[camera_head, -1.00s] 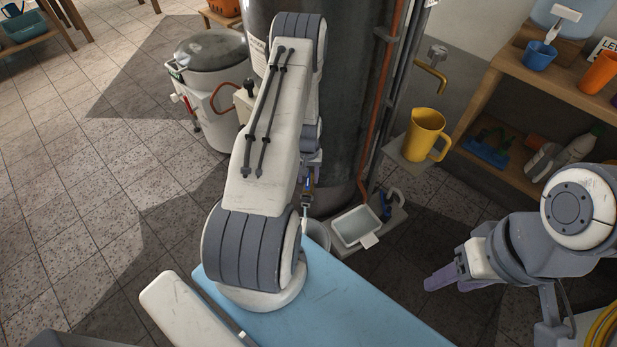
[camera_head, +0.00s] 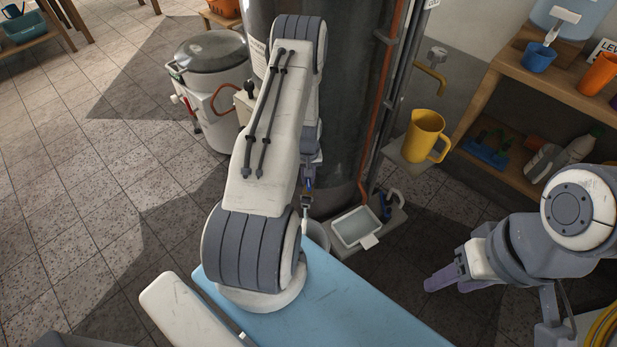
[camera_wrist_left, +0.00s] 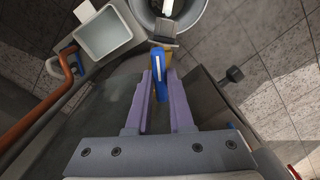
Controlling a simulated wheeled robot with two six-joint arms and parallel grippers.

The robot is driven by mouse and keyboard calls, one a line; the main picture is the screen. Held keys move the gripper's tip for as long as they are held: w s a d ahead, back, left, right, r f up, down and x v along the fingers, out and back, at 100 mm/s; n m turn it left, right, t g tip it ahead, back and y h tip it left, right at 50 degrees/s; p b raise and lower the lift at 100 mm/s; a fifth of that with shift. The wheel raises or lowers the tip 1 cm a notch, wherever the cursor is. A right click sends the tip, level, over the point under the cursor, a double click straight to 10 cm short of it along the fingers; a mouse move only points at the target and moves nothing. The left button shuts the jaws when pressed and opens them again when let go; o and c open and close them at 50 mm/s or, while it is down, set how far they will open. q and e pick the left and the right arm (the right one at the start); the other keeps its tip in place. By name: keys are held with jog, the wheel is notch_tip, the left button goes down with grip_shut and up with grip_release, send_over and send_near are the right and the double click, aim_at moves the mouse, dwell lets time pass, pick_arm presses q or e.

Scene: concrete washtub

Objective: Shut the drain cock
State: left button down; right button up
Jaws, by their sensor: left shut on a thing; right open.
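The drain cock's blue lever (camera_wrist_left: 160,82) stands between the purple fingers of my left gripper (camera_wrist_left: 160,73) in the left wrist view, and the gripper is shut on it. The cock's body (camera_wrist_left: 163,46) shows just beyond the fingertips. In the head view a bit of the blue lever (camera_head: 309,184) shows in front of the dark tank (camera_head: 345,110); my left arm hides most of the gripper. My right gripper (camera_head: 440,281) is open and empty at the right, well apart from the cock.
A bucket (camera_wrist_left: 201,14) is below the cock. A white tray (camera_head: 357,227) and a yellow jug (camera_head: 425,135) are right of the tank. Wooden shelves (camera_head: 545,85) stand at the right. A blue surface (camera_head: 350,305) lies in front.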

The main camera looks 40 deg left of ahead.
aim_at(308, 179)
pick_arm(q)
jog(key=n, duration=0.4)
jog(key=shift+n+p, duration=0.4)
jog(key=shift+n, duration=1.8)
jog(key=c, duration=0.8)
grip_release()
notch_tip(308, 179, up, 10)
jog(key=p, duration=0.1)
jog(key=shift+r+p, duration=0.25)
jog(key=shift+p, duration=0.15)
